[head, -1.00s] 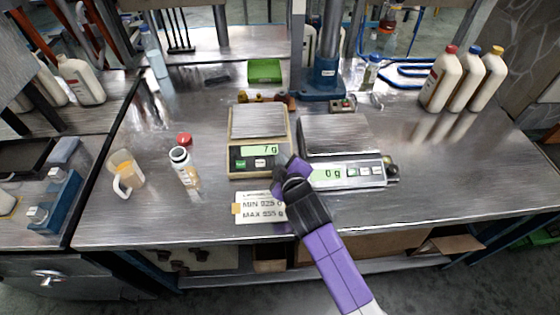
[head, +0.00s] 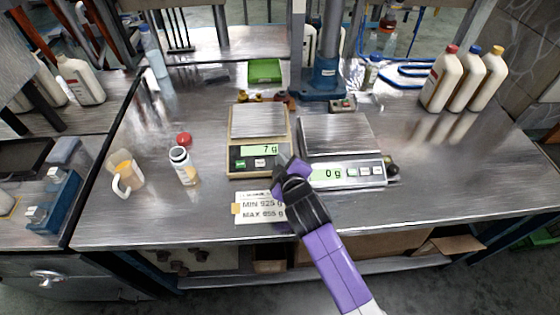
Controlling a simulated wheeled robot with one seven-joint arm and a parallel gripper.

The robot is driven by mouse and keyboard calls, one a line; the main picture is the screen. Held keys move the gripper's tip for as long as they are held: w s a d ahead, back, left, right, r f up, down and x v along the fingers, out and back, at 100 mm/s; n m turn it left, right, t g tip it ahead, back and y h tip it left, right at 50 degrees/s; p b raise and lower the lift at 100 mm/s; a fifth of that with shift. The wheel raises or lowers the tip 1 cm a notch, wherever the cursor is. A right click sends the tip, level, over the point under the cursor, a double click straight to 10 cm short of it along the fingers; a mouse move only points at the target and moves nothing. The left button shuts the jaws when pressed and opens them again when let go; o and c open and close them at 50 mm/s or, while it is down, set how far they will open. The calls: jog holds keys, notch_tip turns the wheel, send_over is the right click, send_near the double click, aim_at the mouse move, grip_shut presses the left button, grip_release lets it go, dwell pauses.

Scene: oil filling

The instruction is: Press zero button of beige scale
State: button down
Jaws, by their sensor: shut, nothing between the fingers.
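The beige scale (head: 233,153) stands on the metal table with an empty steel plate on top. Its green display (head: 259,150) reads 7 g. A green button (head: 240,164) and a pale button (head: 259,162) show below the display. My gripper (head: 284,158) is shut and empty at the right front corner of the beige scale, right of these buttons. It hides that corner and anything on it; I cannot tell whether it touches the scale.
A grey scale (head: 345,172) reading 0 g stands close to the right. A paper label (head: 257,208) lies in front. An open bottle (head: 183,166), a red cap (head: 184,139) and a beaker (head: 125,172) stand left. Several bottles stand at back right.

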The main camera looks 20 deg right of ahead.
jog(key=shift+w+f, duration=0.1)
jog(key=shift+f, duration=0.3)
dwell(0.3)
jog(key=shift+r, duration=0.15)
jog(key=shift+s+r+p, duration=0.25)
jog(key=shift+r+p, duration=0.3)
jog(key=shift+r, duration=0.1)
jog(key=r+p, duration=0.1)
jog(key=s+r+p, duration=0.1)
jog(key=r+p, duration=0.2)
jog(key=shift+s+a+r+p, duration=0.3)
jog(key=shift+s+r, duration=0.05)
dwell(1.0)
